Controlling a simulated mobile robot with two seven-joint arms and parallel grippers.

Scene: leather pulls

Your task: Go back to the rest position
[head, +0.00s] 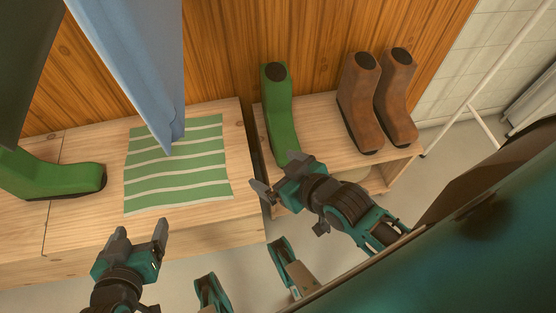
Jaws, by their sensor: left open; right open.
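My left gripper (141,238) is open and empty, in front of the near edge of the wooden bench, below the striped cloth. My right gripper (276,179) is open, with its jaws pointing left, near the toe of the upright green boot (277,115). The jaws appear empty. I cannot tell whether the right gripper touches that boot or only overlaps it in the picture.
A green boot (55,177) is at the left of the bench (200,232), beside a green-and-white striped cloth (178,165). Two brown boots (358,100) (397,95) stand on the right bench (320,160). Blue fabric (140,60) hangs above the cloth. Grey floor (455,155) shows at right.

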